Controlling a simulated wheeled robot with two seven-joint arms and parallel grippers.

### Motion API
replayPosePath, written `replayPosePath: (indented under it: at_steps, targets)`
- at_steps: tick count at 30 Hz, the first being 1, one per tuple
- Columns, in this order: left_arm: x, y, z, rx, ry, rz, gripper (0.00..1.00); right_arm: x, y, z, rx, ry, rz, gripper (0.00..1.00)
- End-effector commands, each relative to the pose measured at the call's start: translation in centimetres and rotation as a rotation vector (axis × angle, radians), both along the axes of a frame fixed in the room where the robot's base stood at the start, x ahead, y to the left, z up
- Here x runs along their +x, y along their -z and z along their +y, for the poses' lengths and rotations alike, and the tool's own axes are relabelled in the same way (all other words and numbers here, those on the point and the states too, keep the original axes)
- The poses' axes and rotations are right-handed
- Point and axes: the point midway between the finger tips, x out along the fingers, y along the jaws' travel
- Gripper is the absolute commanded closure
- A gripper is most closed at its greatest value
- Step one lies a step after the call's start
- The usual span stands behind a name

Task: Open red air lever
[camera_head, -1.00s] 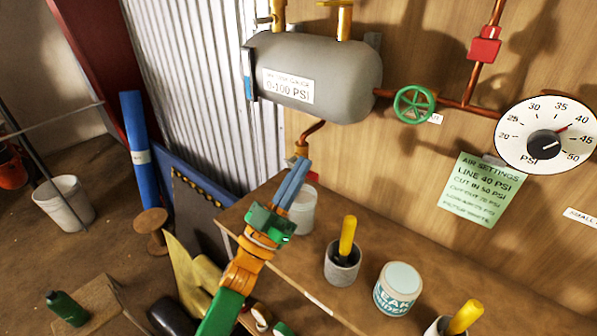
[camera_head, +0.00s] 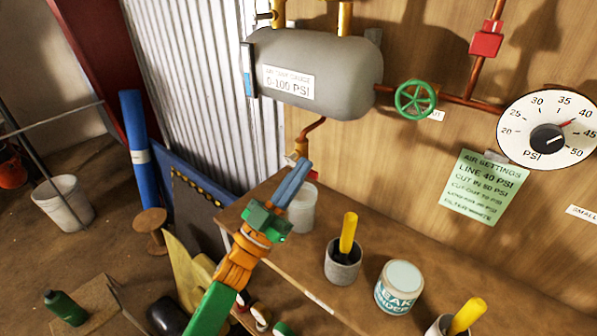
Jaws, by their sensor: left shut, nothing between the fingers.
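My left gripper (camera_head: 302,165) reaches up from the bottom of the picture, its blue fingers shut and empty. Its tips are just below the brass fitting (camera_head: 300,148) on the copper pipe under the grey tank (camera_head: 318,75). A small red piece (camera_head: 313,175), perhaps the red lever, shows just right of the fingers; most of it is hidden, and I cannot tell whether they touch. My right gripper is out of view.
A white cup (camera_head: 303,210), a grey pot with a yellow handle (camera_head: 343,265) and a leak-finder tub (camera_head: 398,287) stand on the wooden bench (camera_head: 310,270). A green valve wheel (camera_head: 416,98) and pressure gauge (camera_head: 549,130) are on the right wall.

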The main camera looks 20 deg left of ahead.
Motion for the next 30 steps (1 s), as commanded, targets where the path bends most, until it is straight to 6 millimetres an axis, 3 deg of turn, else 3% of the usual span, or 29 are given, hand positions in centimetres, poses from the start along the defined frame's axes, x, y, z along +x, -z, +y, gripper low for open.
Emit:
replayPosePath:
  at_steps: [18,30]
  targets:
    - [0.2,2.6,0.5,0.495,-0.002,-0.177,1.00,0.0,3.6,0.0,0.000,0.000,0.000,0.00]
    - [0.5,3.7,1.4,0.851,-0.005,-0.306,1.00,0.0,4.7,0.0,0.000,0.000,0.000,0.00]
